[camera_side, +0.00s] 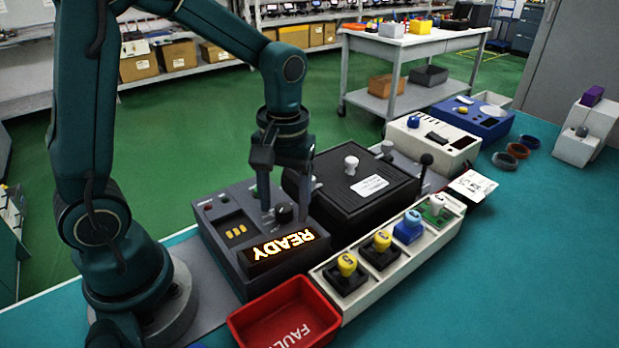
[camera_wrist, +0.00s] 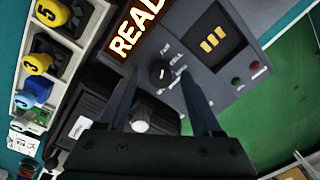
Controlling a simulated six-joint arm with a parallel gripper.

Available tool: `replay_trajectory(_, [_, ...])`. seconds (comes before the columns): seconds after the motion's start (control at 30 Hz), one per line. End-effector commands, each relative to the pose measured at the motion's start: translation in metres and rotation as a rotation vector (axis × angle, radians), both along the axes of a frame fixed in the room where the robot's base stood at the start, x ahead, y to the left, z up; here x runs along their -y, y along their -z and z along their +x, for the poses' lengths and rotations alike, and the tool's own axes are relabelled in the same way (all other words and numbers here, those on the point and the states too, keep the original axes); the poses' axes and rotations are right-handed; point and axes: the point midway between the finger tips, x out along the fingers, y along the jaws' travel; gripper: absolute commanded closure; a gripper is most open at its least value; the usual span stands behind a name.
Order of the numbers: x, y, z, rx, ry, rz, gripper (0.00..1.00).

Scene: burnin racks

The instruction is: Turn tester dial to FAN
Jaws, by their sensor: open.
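The tester (camera_side: 222,232) is a dark grey box with a lit READY display (camera_side: 283,246) and a slot with yellow contacts. Its black round dial (camera_side: 284,213) also shows in the wrist view (camera_wrist: 161,74), with small white labels around it; FAN and CELL seem readable. Which label the dial points to is too small to tell. My gripper (camera_side: 286,207) is open and points down over the dial. In the wrist view its fingertips (camera_wrist: 159,76) appear on either side of the dial, with nothing held. I cannot tell whether they touch it.
A black lidded box (camera_side: 385,195) with a pale knob stands close to the right of the gripper. A white rack (camera_side: 372,285) with yellow, blue and white knobbed modules runs along the front. A red FAULTY bin (camera_side: 262,318) sits at the tester's front.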

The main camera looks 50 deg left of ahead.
Motion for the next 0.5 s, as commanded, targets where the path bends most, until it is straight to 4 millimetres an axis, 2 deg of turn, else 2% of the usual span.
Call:
replay_trajectory(0.17, [0.000, -0.008, 0.001, 0.002, 0.001, 0.000, 0.34])
replay_trajectory(0.5, [0.002, -0.047, 0.002, 0.002, 0.001, 0.000, 0.34])
